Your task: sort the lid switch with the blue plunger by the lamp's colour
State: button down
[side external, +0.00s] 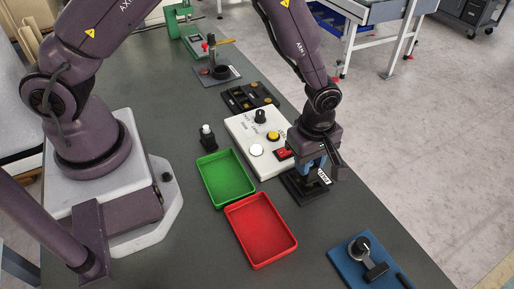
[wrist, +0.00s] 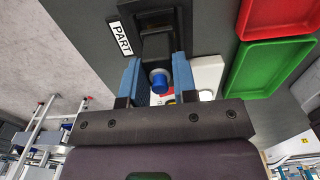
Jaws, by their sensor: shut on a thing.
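My gripper (side external: 312,168) is at the black stand (side external: 299,190) with the PART label, beside the white panel. In the wrist view, its blue fingers (wrist: 156,76) are closed around the lid switch with the blue plunger (wrist: 158,83). The switch's dark body is mostly hidden, and I cannot tell whether it rests in the stand (wrist: 157,20). The white panel (side external: 243,128) carries a pale round lamp or button (side external: 256,150), a yellow button (side external: 273,137), a black knob (side external: 260,116) and a red switch (side external: 284,154). No clearly coloured lamp light shows.
A green tray (side external: 225,178) and a red tray (side external: 261,229) lie left of the stand, both empty. A black switch with a pale top (side external: 208,137) stands behind the green tray. A black parts tray (side external: 249,97) lies beyond the panel. A blue plate with a clamp (side external: 370,262) is at front right.

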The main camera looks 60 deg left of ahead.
jog(key=shift+r, duration=2.25)
jog(key=m, duration=0.4)
jog(key=shift+s+a, duration=0.15)
jog(key=shift+s, duration=0.2)
jog(key=m, duration=0.2)
jog(key=a+m, duration=0.1)
jog(key=m, duration=0.1)
jog(key=shift+s+r, duration=0.2)
jog(key=shift+r, duration=0.15)
jog(key=a+r+m, duration=0.8)
jog(key=a+m, duration=0.2)
jog(key=a, duration=0.1)
jog(key=shift+s+a, duration=0.15)
